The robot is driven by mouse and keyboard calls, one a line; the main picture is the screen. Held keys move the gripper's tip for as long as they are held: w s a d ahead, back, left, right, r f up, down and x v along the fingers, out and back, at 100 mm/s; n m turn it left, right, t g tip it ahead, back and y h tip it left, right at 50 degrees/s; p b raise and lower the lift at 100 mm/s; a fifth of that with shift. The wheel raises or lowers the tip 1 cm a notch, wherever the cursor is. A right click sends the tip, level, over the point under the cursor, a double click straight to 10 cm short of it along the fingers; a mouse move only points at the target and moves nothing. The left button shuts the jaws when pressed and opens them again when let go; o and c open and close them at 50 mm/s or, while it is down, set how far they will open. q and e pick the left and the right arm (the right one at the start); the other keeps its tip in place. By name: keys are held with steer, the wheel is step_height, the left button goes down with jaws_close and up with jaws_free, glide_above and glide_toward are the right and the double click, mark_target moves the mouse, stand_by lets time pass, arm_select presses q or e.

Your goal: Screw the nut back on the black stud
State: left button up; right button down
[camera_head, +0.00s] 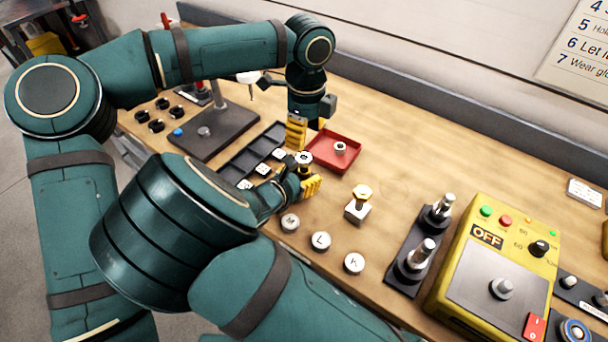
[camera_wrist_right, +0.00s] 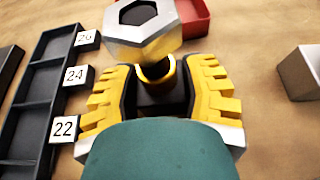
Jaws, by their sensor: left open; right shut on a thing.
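My right gripper (camera_head: 301,182) is shut on a dark piece, apparently the black stud (camera_wrist_right: 174,92), held between its yellow fingers. A steel hex nut (camera_head: 304,157) with a dark hole sits at the stud's upper end; it looks large in the right wrist view (camera_wrist_right: 165,38). I cannot tell whether it is threaded on. A gold ring (camera_wrist_right: 156,76) shows just under the nut. My left gripper (camera_head: 296,134) is open, pointing down just above and behind the nut. Its fingers overlap in the head view, and it is not seen in the right wrist view.
A red tray (camera_head: 321,161) with another nut stands behind. A black compartment tray (camera_head: 233,168) with numbered tags is at the left.

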mark_target(304, 158)
arm_select(q)
steer(key=n, duration=1.4)
steer(key=shift+n, duration=0.3)
steer(key=n, duration=0.3)
steer(key=shift+r+n, duration=0.1)
steer(key=shift+n, duration=0.3)
steer(key=n, duration=0.3)
steer(key=shift+n, duration=0.4)
steer(key=n, duration=0.3)
steer(key=shift+w+a+r, duration=0.1)
steer(key=n, duration=0.5)
steer(key=shift+f, duration=3.95)
